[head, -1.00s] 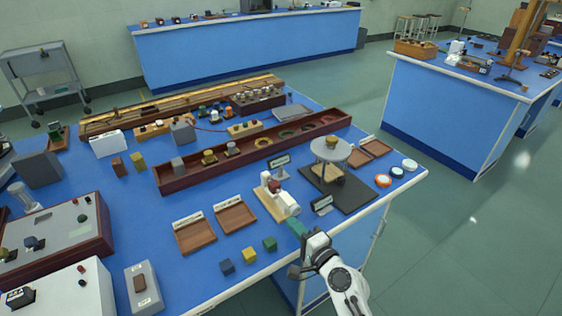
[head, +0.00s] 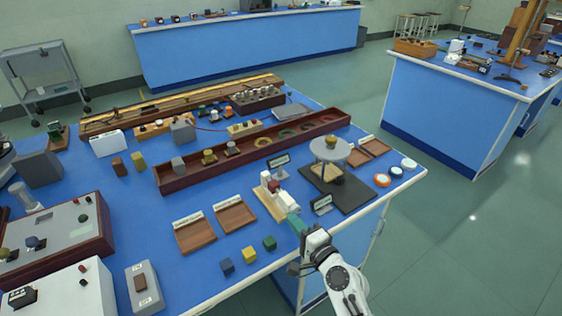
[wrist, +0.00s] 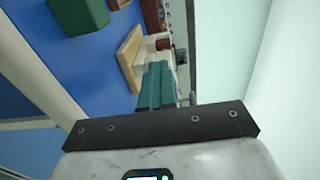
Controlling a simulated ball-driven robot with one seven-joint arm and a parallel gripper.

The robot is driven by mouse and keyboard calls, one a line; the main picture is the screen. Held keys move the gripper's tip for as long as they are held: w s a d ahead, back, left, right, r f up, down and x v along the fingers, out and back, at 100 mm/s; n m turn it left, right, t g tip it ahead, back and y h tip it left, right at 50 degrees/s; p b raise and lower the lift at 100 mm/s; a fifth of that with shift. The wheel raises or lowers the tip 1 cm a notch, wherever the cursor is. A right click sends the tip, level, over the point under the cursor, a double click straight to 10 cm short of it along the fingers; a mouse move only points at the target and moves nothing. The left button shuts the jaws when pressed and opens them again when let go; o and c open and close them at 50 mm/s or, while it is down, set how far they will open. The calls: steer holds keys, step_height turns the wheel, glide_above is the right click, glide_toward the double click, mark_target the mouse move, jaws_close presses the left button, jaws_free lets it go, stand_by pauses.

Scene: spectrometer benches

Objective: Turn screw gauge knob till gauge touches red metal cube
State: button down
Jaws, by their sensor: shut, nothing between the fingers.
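The screw gauge (head: 280,203) is a small white device on a pale wooden base (head: 267,206) near the table's front edge. The red metal cube (head: 273,186) sits at the gauge, toward its far end. Any gap between spindle and cube is too small to make out. My gripper (head: 292,222) has teal fingers, shut with nothing between them, at the near end of the gauge by its knob. In the wrist view the shut fingers (wrist: 158,85) point at the gauge's white end beside the wooden base (wrist: 130,58). Whether they touch the knob cannot be told; they partly hide it.
Green (head: 269,243), yellow (head: 249,254) and blue (head: 227,266) cubes lie left of my gripper. Wooden trays (head: 235,216) lie behind them. A black board with a round-topped stand (head: 330,148) is right of the gauge. The floor to the right is clear.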

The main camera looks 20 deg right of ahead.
steer(key=shift+s+r, duration=0.4)
steer(key=shift+s, duration=0.5)
steer(key=shift+s+r, duration=0.4)
steer(key=shift+s, duration=0.45)
steer(key=shift+v, duration=0.8)
steer(key=shift+d+f, duration=0.1)
steer(key=shift+d, duration=0.1)
